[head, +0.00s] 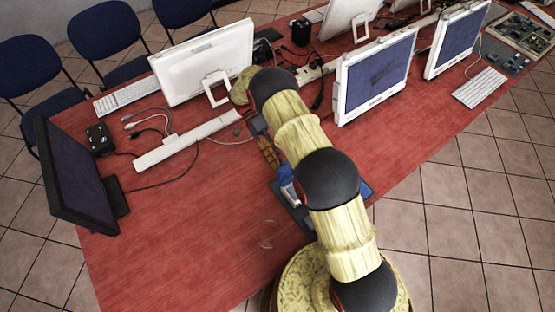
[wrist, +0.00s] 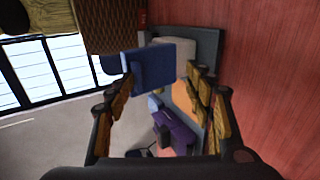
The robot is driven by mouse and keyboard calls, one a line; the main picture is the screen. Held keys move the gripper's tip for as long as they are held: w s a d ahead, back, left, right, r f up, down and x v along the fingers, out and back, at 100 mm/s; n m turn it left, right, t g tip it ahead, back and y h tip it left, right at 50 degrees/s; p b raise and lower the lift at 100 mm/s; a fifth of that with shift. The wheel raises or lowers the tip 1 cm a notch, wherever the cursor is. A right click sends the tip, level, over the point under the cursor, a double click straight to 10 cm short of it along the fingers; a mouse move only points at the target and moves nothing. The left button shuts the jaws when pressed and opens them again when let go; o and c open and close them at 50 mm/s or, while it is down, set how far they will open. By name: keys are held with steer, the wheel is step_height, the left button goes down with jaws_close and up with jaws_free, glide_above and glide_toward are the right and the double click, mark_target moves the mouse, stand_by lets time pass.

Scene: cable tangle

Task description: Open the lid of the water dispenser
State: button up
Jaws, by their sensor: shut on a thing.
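A small grey and blue object, which I take to be the water dispenser, lies on the red table, partly hidden under my arm. In the head view its dark grey part (head: 296,212) shows beside the arm, with a blue part (head: 288,178) above it. In the wrist view the blue part (wrist: 150,66) sits at my fingertips, beside a grey panel (wrist: 206,46). My gripper (wrist: 162,82) is closed on the blue part, its fingers apart by the held width. In the head view my gripper (head: 276,164) is mostly hidden by the arm. I cannot tell whether the lid is raised.
The red table (head: 180,240) is clear at its front left. A dark monitor (head: 75,170) stands at the left edge. A white monitor (head: 205,62), a long white strip (head: 188,142) and loose cables lie behind. Another monitor (head: 375,75) stands to the right.

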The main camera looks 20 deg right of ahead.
steer(key=shift+w+a+f, duration=0.1)
steer(key=shift+w+f, duration=0.1)
steer(key=shift+w, duration=0.05)
steer(key=shift+c, duration=1)
steer(key=v, duration=0.7)
steer(key=shift+s+r, duration=0.1)
steer(key=shift+r, duration=0.1)
